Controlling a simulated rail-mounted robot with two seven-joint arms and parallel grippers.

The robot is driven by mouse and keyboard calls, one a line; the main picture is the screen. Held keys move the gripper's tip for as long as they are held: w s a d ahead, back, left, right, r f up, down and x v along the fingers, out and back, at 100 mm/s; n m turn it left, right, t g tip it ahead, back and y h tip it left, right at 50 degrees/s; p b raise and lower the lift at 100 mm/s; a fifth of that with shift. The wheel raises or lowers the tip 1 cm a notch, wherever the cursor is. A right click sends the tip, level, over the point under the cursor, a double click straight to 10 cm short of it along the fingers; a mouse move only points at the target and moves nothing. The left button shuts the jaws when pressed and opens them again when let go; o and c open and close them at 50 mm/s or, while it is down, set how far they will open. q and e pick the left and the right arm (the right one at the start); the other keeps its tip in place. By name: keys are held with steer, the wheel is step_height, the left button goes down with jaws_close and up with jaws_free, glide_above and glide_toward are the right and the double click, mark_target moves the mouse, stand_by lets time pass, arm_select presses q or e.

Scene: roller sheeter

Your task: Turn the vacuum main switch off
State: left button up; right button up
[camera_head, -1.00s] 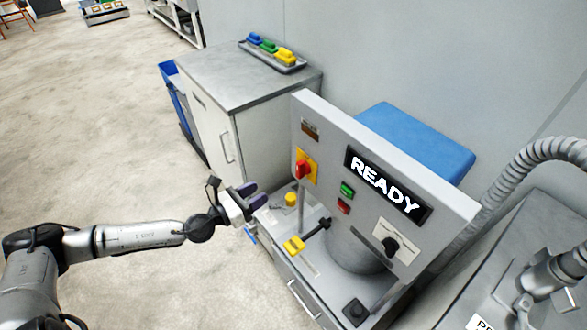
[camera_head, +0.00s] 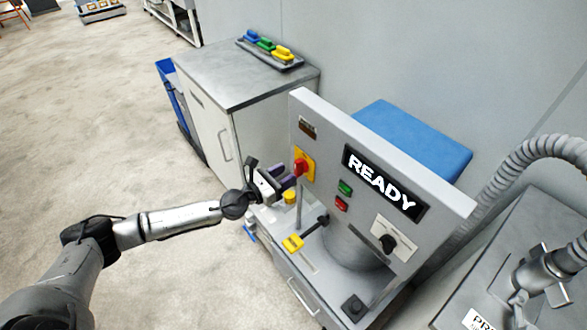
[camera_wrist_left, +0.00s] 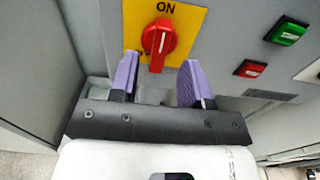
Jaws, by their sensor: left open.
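The vacuum main switch is a red rotary knob (camera_head: 300,167) on a yellow plate (camera_head: 309,160) at the left of the grey control panel. In the left wrist view the red knob (camera_wrist_left: 158,42) has its white mark near upright, below the word "ON" on the yellow plate (camera_wrist_left: 190,20). My left gripper (camera_head: 286,177) is open just in front of and slightly below the knob. In the left wrist view its purple fingers (camera_wrist_left: 158,80) stand apart on either side of the knob's lower end, with no clear contact. My right gripper is not in view.
A green button (camera_head: 345,187) and a red button (camera_head: 341,204) sit right of the switch, under a "READY" display (camera_head: 382,182). A black knob (camera_head: 388,243) is lower right. A grey cabinet (camera_head: 225,85) is behind.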

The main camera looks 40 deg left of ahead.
mark_target(295, 169)
arm_select(q)
steer(key=shift+w+d, duration=0.2)
steer(key=shift+w, duration=0.7)
steer(key=shift+w+d, duration=0.2)
steer(key=shift+w, duration=0.7)
steer(key=shift+c, duration=0.4)
jaws_close()
